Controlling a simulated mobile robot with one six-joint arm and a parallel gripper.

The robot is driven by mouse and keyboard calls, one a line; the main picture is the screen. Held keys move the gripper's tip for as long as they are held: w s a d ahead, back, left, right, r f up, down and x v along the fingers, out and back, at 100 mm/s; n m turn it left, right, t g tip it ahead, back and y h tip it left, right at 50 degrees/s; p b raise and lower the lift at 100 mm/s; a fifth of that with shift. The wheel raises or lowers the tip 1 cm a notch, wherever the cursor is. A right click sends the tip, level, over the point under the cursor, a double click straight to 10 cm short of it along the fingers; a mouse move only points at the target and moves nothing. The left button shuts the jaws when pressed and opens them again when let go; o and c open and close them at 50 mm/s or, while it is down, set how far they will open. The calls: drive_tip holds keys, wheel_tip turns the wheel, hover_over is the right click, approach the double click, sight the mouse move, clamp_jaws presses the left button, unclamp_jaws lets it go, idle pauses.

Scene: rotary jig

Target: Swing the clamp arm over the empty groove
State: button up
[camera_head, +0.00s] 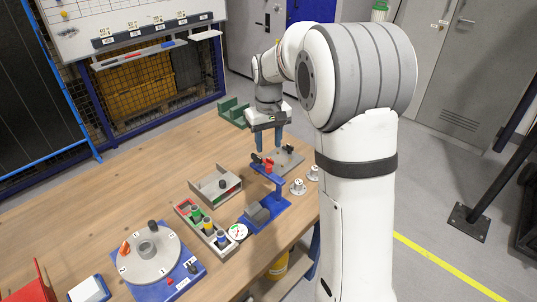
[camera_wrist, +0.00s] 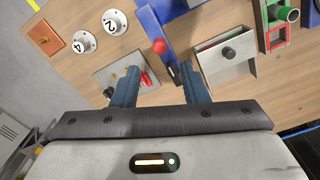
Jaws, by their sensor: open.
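The blue clamp arm (camera_head: 265,172) reaches out from a post on a blue jig base (camera_head: 278,212), away from the grey block (camera_head: 257,213) on that base. It carries a red knob (camera_wrist: 159,46) and ends in a black tip (camera_wrist: 173,73). I cannot make out the groove clearly. My gripper (camera_head: 269,149) points down above the arm's outer end, fingers apart. In the wrist view, my gripper (camera_wrist: 160,72) has the black tip between its fingers in the picture, nearer the right one. I cannot tell whether anything touches.
A grey plate (camera_head: 288,160) with red and black parts lies behind the clamp arm. Round numbered pieces (camera_head: 298,187) stand to the right. A grey box (camera_head: 207,184), a tray of coloured parts (camera_head: 183,207) and a rotary disc (camera_head: 137,267) are to the left.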

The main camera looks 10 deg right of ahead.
sight(268, 165)
wheel_tip(268, 165, down, 8)
drive_tip(key=shift+w+r+p, duration=0.1)
drive_tip(key=shift+w+p, duration=0.05)
drive_tip(key=shift+p, duration=0.2)
clamp_jaws()
idle(0.5)
